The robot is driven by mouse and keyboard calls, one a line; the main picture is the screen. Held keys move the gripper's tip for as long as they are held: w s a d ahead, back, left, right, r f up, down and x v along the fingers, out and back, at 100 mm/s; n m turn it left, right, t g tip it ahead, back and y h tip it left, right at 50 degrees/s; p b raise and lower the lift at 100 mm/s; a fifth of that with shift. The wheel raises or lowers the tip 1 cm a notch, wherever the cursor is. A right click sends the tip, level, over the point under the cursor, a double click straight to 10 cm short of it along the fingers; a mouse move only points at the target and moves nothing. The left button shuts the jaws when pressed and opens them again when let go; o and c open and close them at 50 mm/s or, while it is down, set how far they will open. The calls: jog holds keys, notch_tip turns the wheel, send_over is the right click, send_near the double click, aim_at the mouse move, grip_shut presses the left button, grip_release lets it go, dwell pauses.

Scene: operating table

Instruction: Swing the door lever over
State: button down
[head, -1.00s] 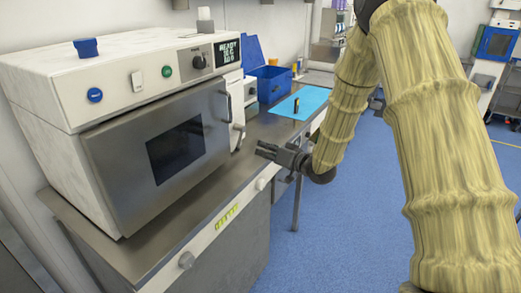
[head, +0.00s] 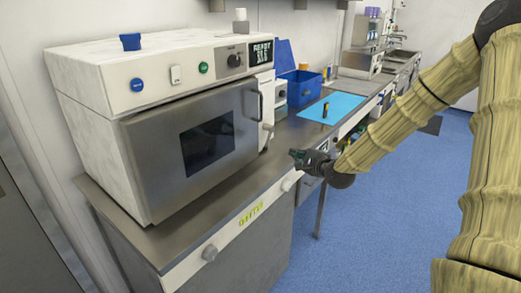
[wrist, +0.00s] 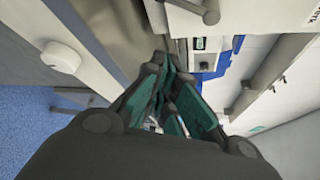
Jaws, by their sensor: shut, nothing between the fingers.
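The door lever (head: 267,127) is a small pale handle at the right edge of the steel oven door (head: 165,160), below the dark door handle (head: 257,103). The lever seems to hang down at a slant. My gripper (head: 298,157) is shut and empty, to the right of and lower than the lever in the head view, apart from it. In the wrist view the green-padded fingers (wrist: 167,75) point up the picture, close together. A grey rounded bar (wrist: 195,10) shows beyond them at the top; I cannot tell if it is the lever.
A blue bin (head: 300,88) and light blue mat (head: 335,105) lie farther back.

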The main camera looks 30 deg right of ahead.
jog(key=p+x, duration=0.1)
jog(key=x, duration=0.8)
jog(key=shift+w+a+f, duration=0.15)
jog(key=shift+w+f, duration=0.05)
jog(key=shift+w, duration=0.1)
jog(key=shift+a+r+p, duration=0.3)
jog(key=shift+a+p, duration=0.05)
jog(key=shift+a, duration=0.2)
jog(key=shift+a+r+p, duration=0.3)
jog(key=shift+a, duration=0.2)
jog(key=shift+s+a+r, duration=0.2)
jog(key=shift+a+r, duration=0.1)
jog(key=shift+a, duration=0.35)
